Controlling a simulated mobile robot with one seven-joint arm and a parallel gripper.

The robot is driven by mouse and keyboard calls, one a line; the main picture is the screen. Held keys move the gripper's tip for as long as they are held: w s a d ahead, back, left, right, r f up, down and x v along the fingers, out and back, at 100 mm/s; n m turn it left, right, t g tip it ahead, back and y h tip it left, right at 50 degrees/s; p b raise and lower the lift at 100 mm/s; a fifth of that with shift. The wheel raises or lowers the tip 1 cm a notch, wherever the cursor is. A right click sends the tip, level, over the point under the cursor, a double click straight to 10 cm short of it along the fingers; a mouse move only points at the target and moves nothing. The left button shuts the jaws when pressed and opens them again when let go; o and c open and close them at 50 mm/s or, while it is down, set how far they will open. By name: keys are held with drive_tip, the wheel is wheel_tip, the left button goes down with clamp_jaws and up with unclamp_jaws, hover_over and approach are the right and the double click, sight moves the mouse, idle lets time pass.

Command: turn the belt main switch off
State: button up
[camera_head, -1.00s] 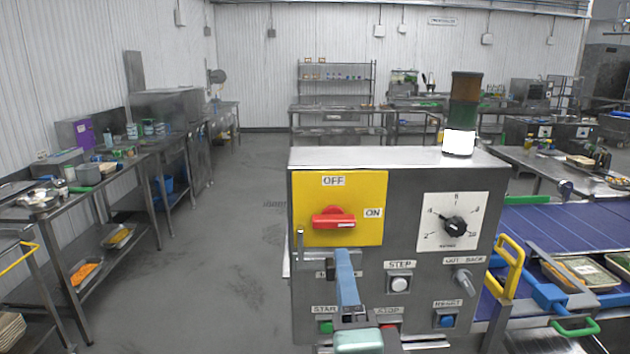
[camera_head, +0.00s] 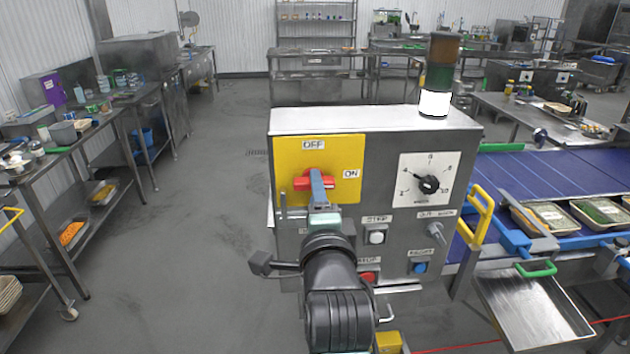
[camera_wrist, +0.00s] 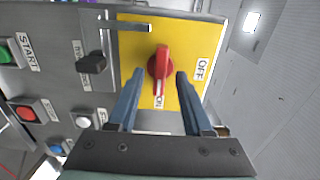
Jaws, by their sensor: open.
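The belt main switch is a red rotary handle (camera_head: 304,181) on a yellow plate (camera_head: 340,148) on the steel control box. Its handle lies level, in line with the ON label; OFF is above it. My gripper (camera_head: 318,174) is in front of the switch and covers part of the handle. In the wrist view the red handle (camera_wrist: 160,62) stands between the blue fingertips of my gripper (camera_wrist: 158,75). The gripper is open, with a gap on both sides of the handle; I see no contact.
The box also carries a black dial (camera_head: 427,185), a white STEP button (camera_head: 376,237), a blue RESET button (camera_head: 420,267) and a red button (camera_head: 367,278). A metal latch (camera_wrist: 125,24) lies near the plate. The blue conveyor belt (camera_head: 560,172) with trays is at the right. Open floor is at the left.

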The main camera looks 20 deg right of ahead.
drive_tip(key=shift+x, duration=0.9)
clamp_jaws()
